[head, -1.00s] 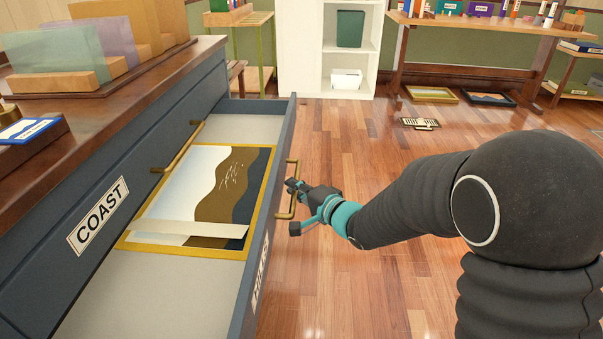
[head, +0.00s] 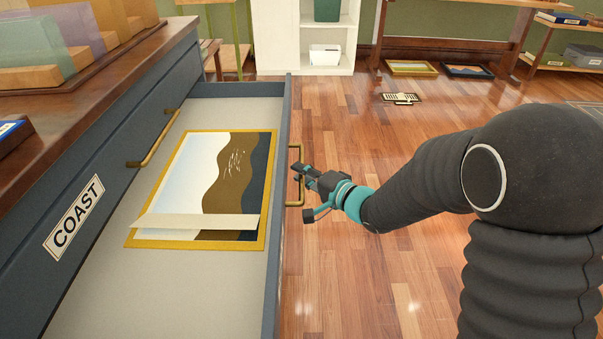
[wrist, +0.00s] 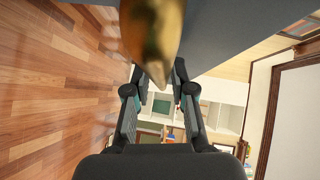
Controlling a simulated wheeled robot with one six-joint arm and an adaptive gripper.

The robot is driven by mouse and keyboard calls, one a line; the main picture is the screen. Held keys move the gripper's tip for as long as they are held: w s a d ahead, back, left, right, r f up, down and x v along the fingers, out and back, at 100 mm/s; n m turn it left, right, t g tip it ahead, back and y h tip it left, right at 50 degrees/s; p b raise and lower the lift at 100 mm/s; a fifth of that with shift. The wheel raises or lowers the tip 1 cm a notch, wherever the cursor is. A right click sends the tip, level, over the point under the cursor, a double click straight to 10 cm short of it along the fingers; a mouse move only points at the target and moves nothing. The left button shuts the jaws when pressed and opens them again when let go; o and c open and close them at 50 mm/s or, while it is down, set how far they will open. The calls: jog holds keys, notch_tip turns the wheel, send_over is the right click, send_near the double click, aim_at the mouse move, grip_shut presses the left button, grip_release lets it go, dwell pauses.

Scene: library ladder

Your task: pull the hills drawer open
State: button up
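The open drawer (head: 284,180) is dark blue-grey with a pale lining and stands far out below the drawer labelled COAST (head: 73,218). Its outer face is turned away, so its label is hidden. Its brass handle (head: 301,200) is on that face. My gripper (head: 300,172) is at the handle, coming from the right. In the wrist view, the brass bar (wrist: 152,40) runs between the two fingers of my gripper (wrist: 156,75), which look closed around it. The bar covers part of the fingertips.
A gold-framed picture (head: 190,175) with a pale strip across it lies in the drawer. The COAST drawer is shut, with its own brass handle (head: 157,143). The wooden floor (head: 370,270) right of the drawer is clear.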

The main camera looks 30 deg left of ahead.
jog(key=shift+o, duration=0.2)
jog(key=v, duration=1.2)
jog(key=shift+s, duration=0.1)
